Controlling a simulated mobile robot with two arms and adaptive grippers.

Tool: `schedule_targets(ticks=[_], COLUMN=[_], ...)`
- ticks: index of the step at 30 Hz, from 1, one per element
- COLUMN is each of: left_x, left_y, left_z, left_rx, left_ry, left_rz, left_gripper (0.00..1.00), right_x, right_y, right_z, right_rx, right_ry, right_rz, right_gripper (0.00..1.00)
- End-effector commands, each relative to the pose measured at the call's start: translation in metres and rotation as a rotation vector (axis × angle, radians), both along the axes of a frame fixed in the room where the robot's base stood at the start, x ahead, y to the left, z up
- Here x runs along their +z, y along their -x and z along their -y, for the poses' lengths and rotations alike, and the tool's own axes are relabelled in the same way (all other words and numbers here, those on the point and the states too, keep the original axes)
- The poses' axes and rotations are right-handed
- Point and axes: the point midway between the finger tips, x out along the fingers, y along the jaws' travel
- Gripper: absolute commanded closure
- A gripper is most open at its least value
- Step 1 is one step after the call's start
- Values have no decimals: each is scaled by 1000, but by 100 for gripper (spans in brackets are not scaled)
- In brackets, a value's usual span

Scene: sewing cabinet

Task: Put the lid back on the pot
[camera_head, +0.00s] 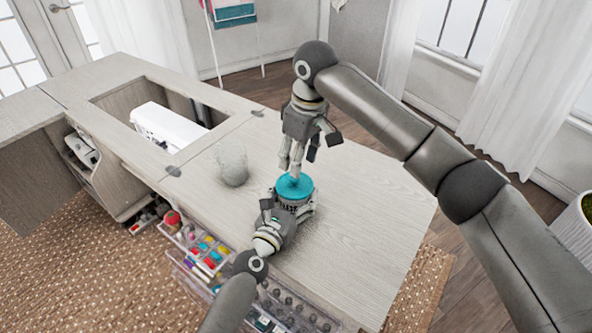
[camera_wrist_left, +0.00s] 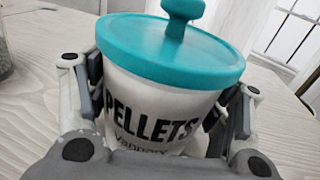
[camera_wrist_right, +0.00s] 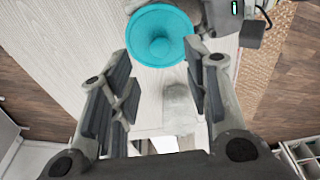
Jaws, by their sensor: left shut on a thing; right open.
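The white pot, lettered "PELLETS" (camera_wrist_left: 155,112), stands upright on the cabinet top, between the fingers of my left gripper (camera_head: 291,208), which is shut on it. The teal lid (camera_wrist_left: 175,48) with its round knob lies across the pot's mouth and looks level and seated, its rim covering the pot's edge. The lid also shows in the head view (camera_head: 295,186) and from above in the right wrist view (camera_wrist_right: 160,37). My right gripper (camera_head: 298,160) is open and empty, just above the lid; its fingers point down and in the right wrist view none closes on the knob.
A clear glass jar (camera_head: 232,164) stands left of the pot on the pale wooden cabinet top (camera_head: 370,215). A white sewing machine (camera_head: 168,126) sits in the recess behind. Open drawers with colourful sewing items (camera_head: 207,252) jut out at the front. The top's right side is clear.

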Motion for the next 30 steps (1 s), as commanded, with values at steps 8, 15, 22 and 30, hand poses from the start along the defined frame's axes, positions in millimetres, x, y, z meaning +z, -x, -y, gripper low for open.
schedule_targets(ticks=[8,15,22,30], left_x=[-1,-1,-1,0], left_y=[0,0,0,0], left_z=[0,0,0,0], left_rx=[-1,-1,-1,0], left_ry=[1,1,1,0], left_rz=[-1,-1,-1,-1], left_gripper=[70,70,22,2], right_x=[47,57,57,57], right_y=[4,5,5,5], right_z=[5,7,7,7], right_rx=[-1,-1,0,0], right_ry=[0,0,0,0], right_rz=[0,-2,-1,-2], right_gripper=[56,56,56,56])
